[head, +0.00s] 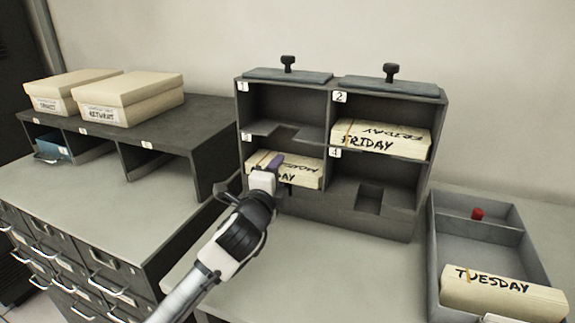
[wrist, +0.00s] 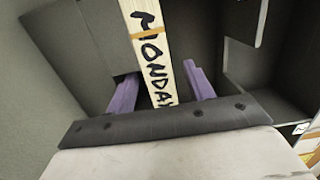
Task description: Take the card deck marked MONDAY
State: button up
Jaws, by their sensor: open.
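The MONDAY card deck (head: 306,174) lies in the lower left compartment of the grey rack (head: 330,209). It is a cream block with black lettering, partly hidden behind my gripper in the head view. In the wrist view the deck (wrist: 150,35) reads MONDAY and has a tan band round it. My gripper (head: 275,163) is at the front of that compartment. In the wrist view its two purple fingers (wrist: 160,80) are spread, one to each side of the deck, with gaps showing between fingers and deck.
The FRIDAY deck (head: 380,138) is in the upper right compartment; the upper left and lower right ones look empty. The TUESDAY deck (head: 505,294) lies in a grey tray (head: 483,254) at right, with a red object (head: 478,213). Two lidded boxes (head: 128,98) stand on the left shelf unit.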

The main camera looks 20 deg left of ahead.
aim_at(283, 166)
jog(key=w+p, duration=0.1)
jog(key=w, duration=0.3)
jog(key=shift+w, duration=0.25)
jog(key=shift+c, duration=0.4)
grip_shut()
